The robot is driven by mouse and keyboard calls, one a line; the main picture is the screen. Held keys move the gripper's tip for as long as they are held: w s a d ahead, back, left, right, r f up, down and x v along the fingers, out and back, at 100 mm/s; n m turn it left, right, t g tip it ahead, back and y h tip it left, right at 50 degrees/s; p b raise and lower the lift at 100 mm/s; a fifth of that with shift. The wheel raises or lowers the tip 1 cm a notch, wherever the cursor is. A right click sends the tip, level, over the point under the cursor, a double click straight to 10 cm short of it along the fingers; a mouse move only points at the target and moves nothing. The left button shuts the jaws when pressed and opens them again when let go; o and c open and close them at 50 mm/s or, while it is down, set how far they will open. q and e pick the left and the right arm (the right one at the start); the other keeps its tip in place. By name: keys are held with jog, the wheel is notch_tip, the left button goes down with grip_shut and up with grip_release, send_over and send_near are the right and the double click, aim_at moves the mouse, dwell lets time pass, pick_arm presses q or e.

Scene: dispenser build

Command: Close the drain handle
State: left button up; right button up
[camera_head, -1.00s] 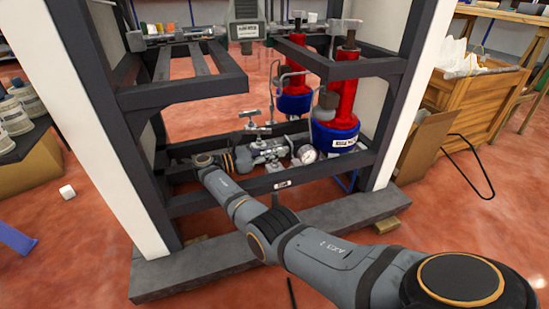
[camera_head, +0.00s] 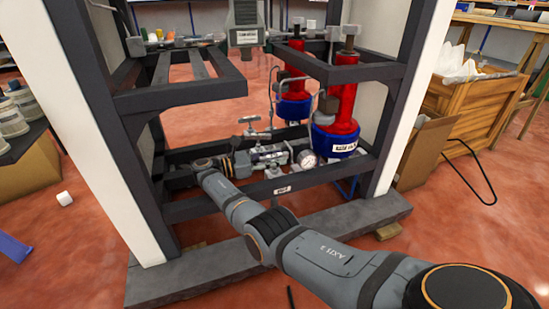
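Metal valves and pipes sit low inside a dark frame. A T-shaped metal handle (camera_head: 250,119) stands above the pipework, upright on its stem. A small white label (camera_head: 282,190) is on the lower front bar, with a metal fitting (camera_head: 275,171) just above it. I cannot tell which part is the drain handle. My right arm reaches in from the lower right to the pipework. My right gripper (camera_head: 242,162) is small and partly hidden among the fittings, below the T-shaped handle. Its fingers and any contact are not clear. My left gripper is not in view.
A round gauge (camera_head: 308,160) is right of the pipework, beside red and blue cylinders (camera_head: 340,115). Dark frame bars (camera_head: 190,98) and white side posts (camera_head: 110,150) enclose the space. A wooden crate (camera_head: 470,105) stands right.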

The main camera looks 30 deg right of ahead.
aim_at(274, 155)
jog(key=shift+r, duration=0.35)
notch_tip(274, 155, up, 9)
jog(key=shift+r, duration=0.15)
dwell(0.5)
